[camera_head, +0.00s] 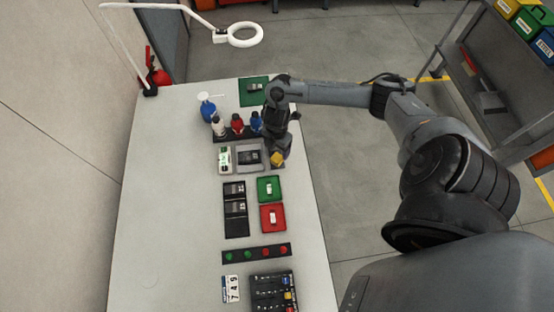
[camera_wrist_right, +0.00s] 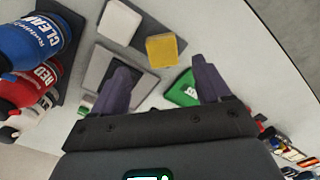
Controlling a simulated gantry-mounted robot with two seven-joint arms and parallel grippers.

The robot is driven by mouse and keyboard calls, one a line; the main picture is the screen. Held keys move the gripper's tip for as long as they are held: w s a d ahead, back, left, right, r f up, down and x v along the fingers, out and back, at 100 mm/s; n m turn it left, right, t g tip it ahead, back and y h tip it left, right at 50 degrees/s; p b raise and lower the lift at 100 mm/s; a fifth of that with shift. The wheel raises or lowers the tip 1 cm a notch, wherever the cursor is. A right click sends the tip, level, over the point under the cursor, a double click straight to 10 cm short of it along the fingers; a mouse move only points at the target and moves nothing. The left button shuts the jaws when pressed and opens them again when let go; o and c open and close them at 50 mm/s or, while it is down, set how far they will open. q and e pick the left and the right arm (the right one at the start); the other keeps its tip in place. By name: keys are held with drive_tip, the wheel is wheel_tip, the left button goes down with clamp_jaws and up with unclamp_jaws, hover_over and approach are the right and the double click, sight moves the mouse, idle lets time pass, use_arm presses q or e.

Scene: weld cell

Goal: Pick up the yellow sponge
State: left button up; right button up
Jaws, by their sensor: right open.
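The yellow sponge (camera_head: 277,159) is a small block on the table, just below my right gripper in the head view. In the right wrist view the yellow sponge (camera_wrist_right: 162,50) lies on a dark grey mat (camera_wrist_right: 158,22), beyond and between the two fingertips. A white block (camera_wrist_right: 119,22) lies beside it on the same mat. My right gripper (camera_wrist_right: 160,88) is open with nothing between its fingers, and it is apart from the sponge. In the head view my right gripper (camera_head: 280,148) partly hides the mat. My left gripper is not in view.
Blue, red and white bottles (camera_wrist_right: 28,45) stand close left of my right gripper in the wrist view. A grey tray (camera_head: 250,157) is beside the sponge. Green (camera_head: 262,196) and red (camera_head: 265,225) trays lie nearer. The table's left side is clear.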

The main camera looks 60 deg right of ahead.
sight(276, 159)
drive_tip(key=f, duration=0.2)
drive_tip(key=a+f, duration=0.1)
drive_tip(key=f, duration=0.1)
drive_tip(key=shift+s+a+f, duration=0.1)
drive_tip(key=shift+f, duration=0.8)
drive_tip(key=shift+c, duration=0.2)
drive_tip(key=c, duration=1.2)
drive_tip(key=shift+r, duration=0.1)
